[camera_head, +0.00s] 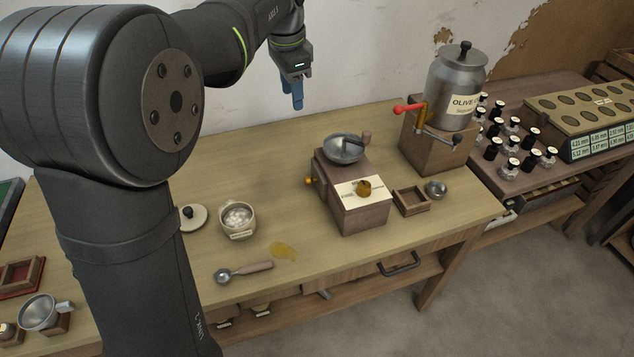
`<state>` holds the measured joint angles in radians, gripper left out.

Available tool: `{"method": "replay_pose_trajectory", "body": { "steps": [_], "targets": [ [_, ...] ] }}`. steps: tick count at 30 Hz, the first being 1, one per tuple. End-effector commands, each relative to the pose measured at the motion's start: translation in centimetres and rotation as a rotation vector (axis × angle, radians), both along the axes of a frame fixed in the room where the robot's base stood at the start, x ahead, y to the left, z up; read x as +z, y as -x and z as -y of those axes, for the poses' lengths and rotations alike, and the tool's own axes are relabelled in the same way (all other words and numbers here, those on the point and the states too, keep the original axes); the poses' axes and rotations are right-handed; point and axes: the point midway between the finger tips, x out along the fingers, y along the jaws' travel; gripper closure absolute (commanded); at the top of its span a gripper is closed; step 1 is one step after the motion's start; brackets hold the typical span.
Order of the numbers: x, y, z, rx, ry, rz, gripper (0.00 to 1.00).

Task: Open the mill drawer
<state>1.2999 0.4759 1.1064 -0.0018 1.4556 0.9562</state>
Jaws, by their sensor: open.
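The mill (362,217) is a wooden box on the workbench, right of the picture's middle. It has a metal bowl (343,148) with a crank on top, and a pale label (349,193) with a brass-coloured knob (364,188). A small orange-brown knob (309,181) sticks out at its left side. I cannot tell which knob belongs to the drawer, and no drawer gap shows. My gripper (297,103) has blue fingers pointing down, seen nearly edge-on. It is open and empty, in the air above and behind the mill, apart from it.
A metal olive canister (455,92) on a wooden base stands right of the mill. A small wooden tray (411,201) and metal cup (436,189) sit beside it. A pot (237,219), lid (193,217) and scoop (243,272) lie left. The bench (285,190) is clear immediately left of the mill.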

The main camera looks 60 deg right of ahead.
Motion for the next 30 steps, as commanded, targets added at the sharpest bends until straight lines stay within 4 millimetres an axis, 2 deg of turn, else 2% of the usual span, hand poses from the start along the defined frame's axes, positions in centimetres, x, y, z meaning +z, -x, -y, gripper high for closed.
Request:
{"method": "replay_pose_trajectory", "body": {
  "steps": [2, 5, 11, 15, 18, 24, 27, 30],
  "targets": [
    [-0.7, -0.3, -0.1, -0.006, -0.008, -0.017, 0.54],
    [-3.3, -1.2, -0.5, -0.036, -0.035, -0.097, 0.54],
    [-12.2, -4.4, -2.5, -0.138, -0.014, -0.449, 0.54],
    [-17.4, -7.0, -4.2, -0.170, 0.135, -0.697, 0.54],
    [-20.1, -9.2, -5.3, -0.164, 0.291, -0.823, 0.54],
    [-23.2, -12.8, -6.9, -0.118, 0.566, -0.922, 0.54],
    [-23.8, -13.8, -7.2, -0.103, 0.636, -0.928, 0.54],
    [-24.1, -13.8, -7.1, -0.100, 0.662, -0.929, 0.54]
  ]
}}
